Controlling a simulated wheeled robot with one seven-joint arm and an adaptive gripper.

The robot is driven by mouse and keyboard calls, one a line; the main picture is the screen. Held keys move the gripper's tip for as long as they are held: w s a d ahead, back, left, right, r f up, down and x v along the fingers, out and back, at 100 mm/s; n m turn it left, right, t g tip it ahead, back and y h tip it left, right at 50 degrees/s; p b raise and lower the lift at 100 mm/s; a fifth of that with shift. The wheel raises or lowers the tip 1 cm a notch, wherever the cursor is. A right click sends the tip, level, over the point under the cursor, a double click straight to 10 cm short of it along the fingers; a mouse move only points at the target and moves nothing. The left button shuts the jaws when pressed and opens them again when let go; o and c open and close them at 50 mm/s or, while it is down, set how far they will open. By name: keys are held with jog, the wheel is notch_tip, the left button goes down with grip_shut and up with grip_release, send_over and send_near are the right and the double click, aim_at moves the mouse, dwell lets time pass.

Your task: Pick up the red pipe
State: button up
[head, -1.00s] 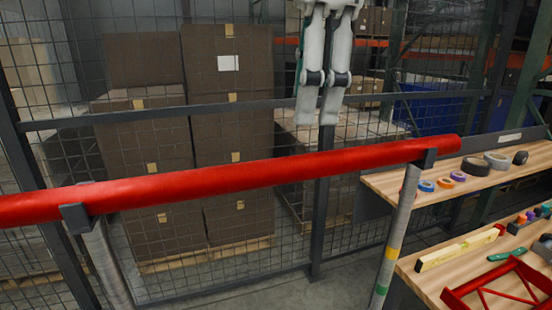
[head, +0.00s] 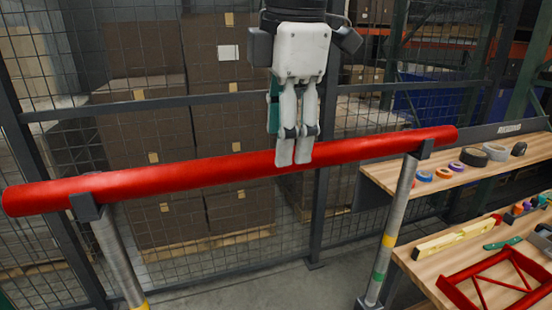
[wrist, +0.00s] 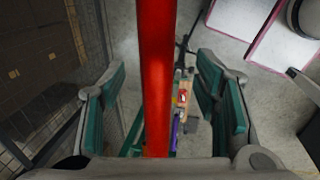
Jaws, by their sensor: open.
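The red pipe (head: 220,170) is long and lies across two upright metal stands, tilted slightly up to the right in the head view. My gripper (head: 294,160) points down at the pipe, right of its middle, and its fingertips overlap the pipe in that view. In the wrist view the red pipe (wrist: 156,80) runs lengthwise between the two teal-padded fingers of my gripper (wrist: 165,95), with gaps on both sides. The fingers are open and hold nothing. The head view does not show clearly how deep the fingers reach around the pipe.
The stands (head: 118,258) and (head: 392,230) hold the pipe in dark brackets. A wooden shelf (head: 385,178) with tape rolls and a workbench (head: 420,265) with a yellow level and red frame are at right. A mesh fence (head: 60,130) and stacked boxes (head: 150,130) stand behind.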

jog(key=shift+w+f, duration=0.3)
jog(key=shift+f, duration=0.65)
jog(key=shift+w+f, duration=0.25)
jog(key=shift+f, duration=0.7)
grip_shut()
jog(key=shift+r, duration=0.1)
